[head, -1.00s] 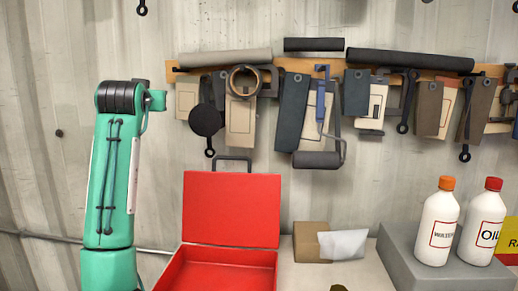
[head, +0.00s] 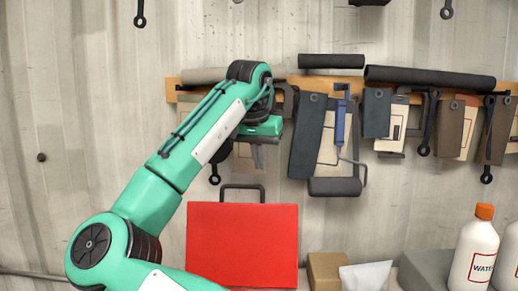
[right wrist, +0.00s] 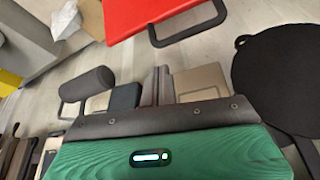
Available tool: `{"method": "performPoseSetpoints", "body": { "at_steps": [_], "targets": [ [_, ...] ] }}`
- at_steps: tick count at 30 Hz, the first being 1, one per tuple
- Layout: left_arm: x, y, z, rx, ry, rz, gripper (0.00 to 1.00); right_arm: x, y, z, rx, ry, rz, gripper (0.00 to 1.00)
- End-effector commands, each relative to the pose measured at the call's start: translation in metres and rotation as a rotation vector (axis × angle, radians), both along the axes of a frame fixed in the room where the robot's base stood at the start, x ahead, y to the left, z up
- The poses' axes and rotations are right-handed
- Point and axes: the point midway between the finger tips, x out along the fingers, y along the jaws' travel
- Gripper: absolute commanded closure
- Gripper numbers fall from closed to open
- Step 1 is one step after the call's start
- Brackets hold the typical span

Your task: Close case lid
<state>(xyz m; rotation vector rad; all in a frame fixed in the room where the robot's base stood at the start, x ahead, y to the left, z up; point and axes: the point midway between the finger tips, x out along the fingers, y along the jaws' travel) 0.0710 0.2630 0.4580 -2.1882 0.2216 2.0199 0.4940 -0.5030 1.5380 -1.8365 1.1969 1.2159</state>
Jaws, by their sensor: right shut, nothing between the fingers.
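The red case lid (head: 243,248) stands upright in the head view, its dark handle (head: 243,188) at its top edge. The case's lower part is out of view. My right gripper (head: 263,165) is shut and empty, above the lid's handle and apart from it. In the right wrist view the lid (right wrist: 140,12) is at the top with its handle (right wrist: 188,36), and the shut fingers (right wrist: 157,84) point toward that side without touching it. My left gripper is not in view.
Tools hang on a wall rack (head: 330,88) behind the gripper, including a roller (head: 335,187). A cardboard box (head: 326,270) stands right of the lid.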

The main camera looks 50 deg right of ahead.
Motion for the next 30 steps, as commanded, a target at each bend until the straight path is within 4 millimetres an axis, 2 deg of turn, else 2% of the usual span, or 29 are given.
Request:
{"method": "performPoseSetpoints", "body": {
  "at_steps": [1, 6, 12, 25, 30],
  "targets": [
    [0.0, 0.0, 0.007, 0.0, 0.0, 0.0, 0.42, 0.001, -0.003, -0.007, 0.001, 0.003, -0.002, 1.0],
    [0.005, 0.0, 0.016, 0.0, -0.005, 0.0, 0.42, 0.006, -0.013, -0.033, -0.001, 0.001, -0.002, 1.0],
    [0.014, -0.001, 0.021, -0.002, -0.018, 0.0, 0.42, 0.009, -0.02, -0.05, -0.002, 0.0, -0.001, 1.0],
    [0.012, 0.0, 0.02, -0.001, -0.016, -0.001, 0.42, 0.01, -0.021, -0.054, -0.005, -0.003, -0.001, 1.0],
    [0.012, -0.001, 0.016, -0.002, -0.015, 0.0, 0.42, 0.009, -0.027, -0.053, -0.036, -0.027, -0.002, 1.0]
  ]
}}
